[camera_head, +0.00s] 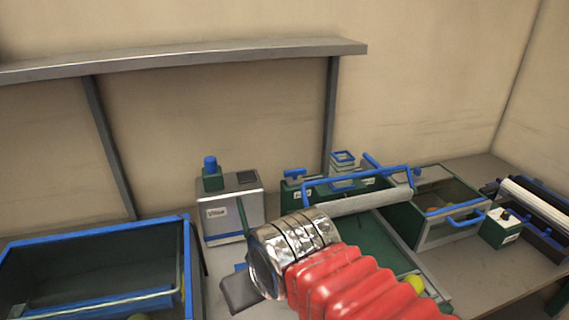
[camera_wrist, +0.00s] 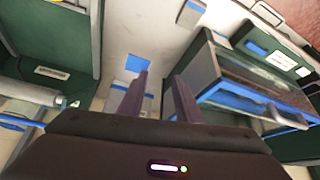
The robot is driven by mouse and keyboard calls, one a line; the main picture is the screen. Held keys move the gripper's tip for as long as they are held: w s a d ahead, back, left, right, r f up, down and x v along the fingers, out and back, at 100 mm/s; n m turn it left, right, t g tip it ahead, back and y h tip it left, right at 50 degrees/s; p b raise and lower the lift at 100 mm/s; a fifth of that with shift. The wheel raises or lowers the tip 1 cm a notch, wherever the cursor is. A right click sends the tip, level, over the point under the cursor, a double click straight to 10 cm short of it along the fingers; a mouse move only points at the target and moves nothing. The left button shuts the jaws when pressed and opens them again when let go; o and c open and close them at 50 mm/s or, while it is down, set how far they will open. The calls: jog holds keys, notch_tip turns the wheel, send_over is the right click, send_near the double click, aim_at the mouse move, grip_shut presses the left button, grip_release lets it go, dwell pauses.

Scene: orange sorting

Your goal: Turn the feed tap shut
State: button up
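A blue T-shaped handle (camera_head: 294,173), which looks like a tap, sits on top of a labelled green box behind my arm. A blue knob (camera_head: 210,162) tops the grey labelled box (camera_head: 227,213) to its left. I cannot tell for certain which is the feed tap. In the wrist view my gripper (camera_wrist: 160,85) has its two dark fingers apart with nothing between them. A small blue square piece (camera_wrist: 139,63) lies beyond the left finger. In the head view my arm hides most of the gripper and part of the bench.
A blue-rimmed green crate (camera_head: 88,240) stands at the left. A blue-handled bin (camera_head: 432,224) and a small white-and-green box (camera_head: 502,228) stand at the right. A blue rail with a grey roller (camera_head: 364,201) lies close behind my arm. A shelf (camera_head: 190,58) hangs above.

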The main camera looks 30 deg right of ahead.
jog(key=shift+w, duration=0.25)
